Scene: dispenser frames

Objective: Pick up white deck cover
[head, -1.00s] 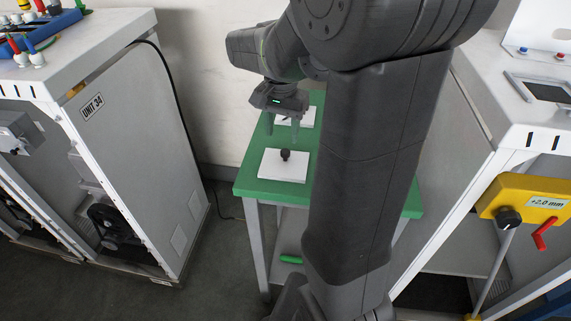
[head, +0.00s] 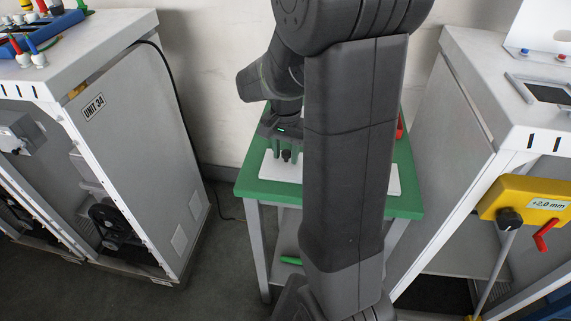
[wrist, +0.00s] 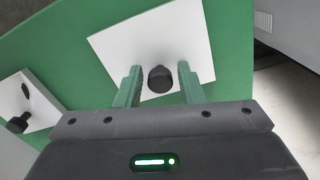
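A white deck cover (head: 267,172), a flat square plate with a black knob (head: 286,156), lies on the green table top. In the wrist view, the white cover (wrist: 120,45) lies ahead of the fingers and its black knob (wrist: 160,79) sits between them. My gripper (head: 287,152) is low over the plate and points down. In the wrist view, the green fingers of my gripper (wrist: 160,68) are apart, with a gap on each side of the knob. Nothing is held.
Another white plate (wrist: 40,88) with a black knob (wrist: 18,122) lies at the left in the wrist view. A red object (head: 400,127) is partly hidden behind my arm. Grey cabinets stand left (head: 125,130) and right (head: 455,110) of the green table (head: 410,205).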

